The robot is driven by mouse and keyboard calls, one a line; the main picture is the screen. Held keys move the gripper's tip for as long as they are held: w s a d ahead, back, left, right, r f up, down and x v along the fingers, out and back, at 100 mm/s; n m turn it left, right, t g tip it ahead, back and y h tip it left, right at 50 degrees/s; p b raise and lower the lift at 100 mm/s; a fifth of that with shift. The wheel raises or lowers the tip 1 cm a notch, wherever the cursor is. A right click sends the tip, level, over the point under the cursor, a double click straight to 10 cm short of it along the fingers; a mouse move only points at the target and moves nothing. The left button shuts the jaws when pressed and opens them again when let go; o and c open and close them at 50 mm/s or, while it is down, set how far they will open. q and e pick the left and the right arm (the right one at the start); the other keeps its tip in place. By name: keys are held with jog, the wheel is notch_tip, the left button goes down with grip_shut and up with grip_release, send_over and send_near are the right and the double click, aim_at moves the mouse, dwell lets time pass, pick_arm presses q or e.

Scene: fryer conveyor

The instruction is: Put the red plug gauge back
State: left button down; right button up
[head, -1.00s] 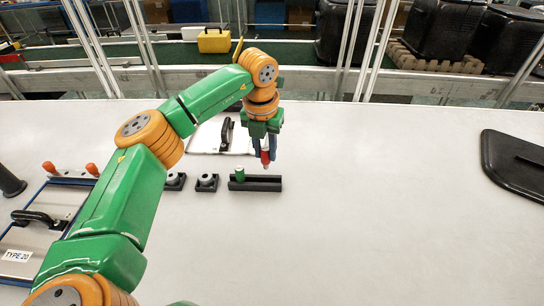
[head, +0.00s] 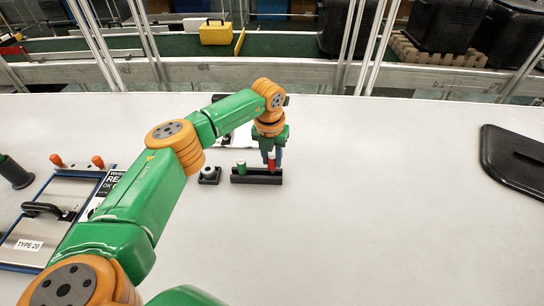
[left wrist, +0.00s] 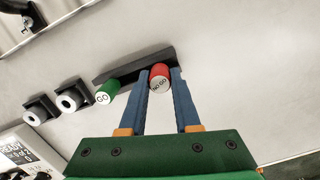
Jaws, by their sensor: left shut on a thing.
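The red plug gauge (head: 271,163) is upright between the fingers of my left gripper (head: 269,156). Its lower end is at the right part of the black rack (head: 250,179); I cannot tell whether it is fully seated. In the left wrist view its red top (left wrist: 160,77) reads "NO GO", with a blue finger on each side. The left gripper (left wrist: 164,82) is shut on it. The green plug gauge (head: 241,167) stands in the left part of the rack; its "GO" top shows in the left wrist view (left wrist: 107,94). My right gripper is not in view.
A small black block with a grey ring (head: 209,174) stands left of the rack; the left wrist view shows two such blocks. A "TYPE 20" panel (head: 60,235) lies at the left. A black lid (head: 515,160) lies at the far right. The table right of the rack is clear.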

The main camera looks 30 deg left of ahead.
pick_arm(q)
jog(key=c, duration=0.6)
grip_release()
jog(key=r, duration=0.4)
jog(key=s+r+b, duration=0.1)
jog(key=r, duration=0.8)
jog(key=shift+s+d, duration=0.15)
jog(key=shift+s, duration=0.05)
